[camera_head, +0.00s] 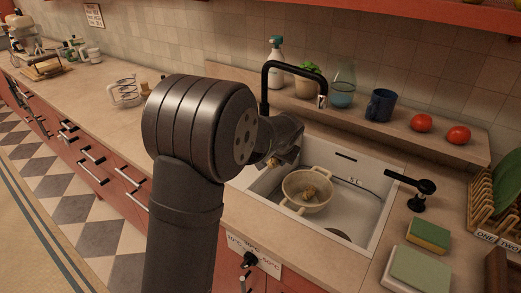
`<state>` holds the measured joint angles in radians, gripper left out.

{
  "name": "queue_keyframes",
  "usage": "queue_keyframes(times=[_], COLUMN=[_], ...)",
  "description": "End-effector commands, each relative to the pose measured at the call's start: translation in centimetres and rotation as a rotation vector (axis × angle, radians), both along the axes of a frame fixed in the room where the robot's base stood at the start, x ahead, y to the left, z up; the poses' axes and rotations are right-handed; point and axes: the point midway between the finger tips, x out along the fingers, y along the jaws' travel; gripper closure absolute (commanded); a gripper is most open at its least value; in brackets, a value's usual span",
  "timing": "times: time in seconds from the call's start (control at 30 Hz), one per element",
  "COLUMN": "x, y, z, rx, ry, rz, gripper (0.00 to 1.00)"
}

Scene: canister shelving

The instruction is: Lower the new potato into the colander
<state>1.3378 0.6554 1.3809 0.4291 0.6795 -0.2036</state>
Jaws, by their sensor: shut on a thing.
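The cream colander (291,187) with two side handles stands upright in the white sink basin. A small yellow-brown lump or lumps (310,193) lie inside it; I cannot tell how many. My gripper (284,158) is above the basin, up and to the left of the colander, partly hidden by my own arm. It is shut on the new potato, of which too little shows to make out its outline.
The black faucet (266,82) arches behind my gripper. A ledge behind the sink holds a spray bottle (276,55), a plant, a glass vessel, a blue mug (381,105) and two tomatoes. Sponges (428,235) and a dish rack (485,205) are at right.

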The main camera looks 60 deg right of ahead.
Motion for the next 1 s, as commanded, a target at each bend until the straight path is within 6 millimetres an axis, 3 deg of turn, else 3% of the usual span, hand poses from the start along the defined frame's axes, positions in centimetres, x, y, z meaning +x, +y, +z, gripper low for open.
queue_keyframes(times=[0.5,0.73,1.0], x=[-8.2,-10.1,-10.4], y=[-3.4,-4.3,-4.4], z=[-5.1,-6.4,-6.6], rx=[0.002,-0.001,-0.001], ry=[0.001,0.001,0.000], rz=[-0.003,-0.001,0.001], gripper=[0.88,0.88,0.88])
